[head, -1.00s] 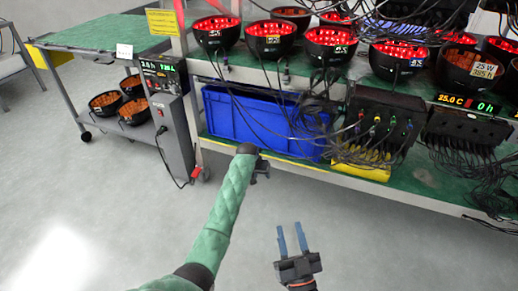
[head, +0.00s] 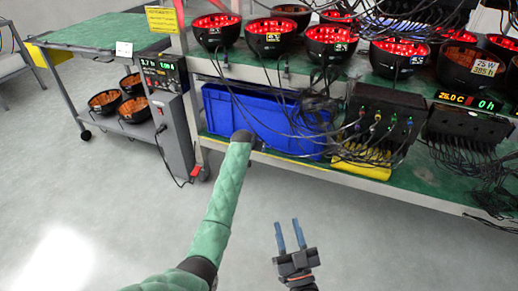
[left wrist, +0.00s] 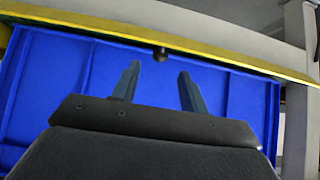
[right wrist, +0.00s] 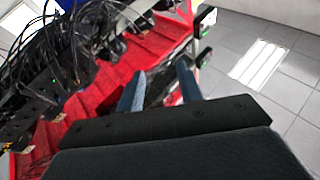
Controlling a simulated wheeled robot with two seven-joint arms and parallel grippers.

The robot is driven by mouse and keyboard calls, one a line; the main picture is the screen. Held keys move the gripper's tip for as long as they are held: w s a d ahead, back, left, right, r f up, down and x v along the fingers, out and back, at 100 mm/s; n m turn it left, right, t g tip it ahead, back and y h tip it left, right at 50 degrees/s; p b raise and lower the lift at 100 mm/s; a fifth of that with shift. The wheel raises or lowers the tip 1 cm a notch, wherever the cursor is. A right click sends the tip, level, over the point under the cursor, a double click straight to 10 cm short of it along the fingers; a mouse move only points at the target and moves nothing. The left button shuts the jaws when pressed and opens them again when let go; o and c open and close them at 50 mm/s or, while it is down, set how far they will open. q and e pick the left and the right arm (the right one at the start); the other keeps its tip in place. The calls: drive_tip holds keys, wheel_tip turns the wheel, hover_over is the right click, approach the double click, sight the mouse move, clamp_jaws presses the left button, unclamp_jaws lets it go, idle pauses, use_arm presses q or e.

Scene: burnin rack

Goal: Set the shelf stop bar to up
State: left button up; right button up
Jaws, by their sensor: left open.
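The stop bar appears to be the yellow strip along the front edge of the rack's lower shelf (head: 288,161). In the left wrist view a yellow bar (left wrist: 225,59) crosses above the blue crate, with a small black knob (left wrist: 161,54) on it. My left gripper (left wrist: 159,72) is open and empty, its fingertips just short of the bar with the knob between them in the picture. I cannot tell whether they touch. In the head view my arm mostly hides this gripper. My right gripper (head: 289,221) is open and empty over the floor.
The blue crate (head: 222,112) stands on the lower shelf, beside black boxes with cables (head: 385,118). Bowls with red-lit insides (head: 270,38) fill the shelf above. A green-topped cart (head: 85,37) stands left. The floor before the rack is clear.

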use_arm(q)
drive_tip(key=b+x, duration=0.1)
drive_tip(key=x, duration=0.3)
drive_tip(key=shift+w+f, duration=0.3)
drive_tip(key=shift+f, duration=0.05)
use_arm(e)
drive_tip(key=s+r+t, duration=0.1)
drive_tip(key=r+t, duration=0.1)
drive_tip(key=r, duration=0.4)
drive_tip(key=s+d+r+t+y, duration=0.1)
drive_tip(key=s+r+t, duration=0.1)
drive_tip(key=r, duration=0.4)
drive_tip(key=shift+s+d+t, duration=0.2)
drive_tip(key=shift+d+t, duration=0.05)
drive_tip(key=shift+t, duration=0.15)
use_arm(q)
drive_tip(key=c, duration=0.9)
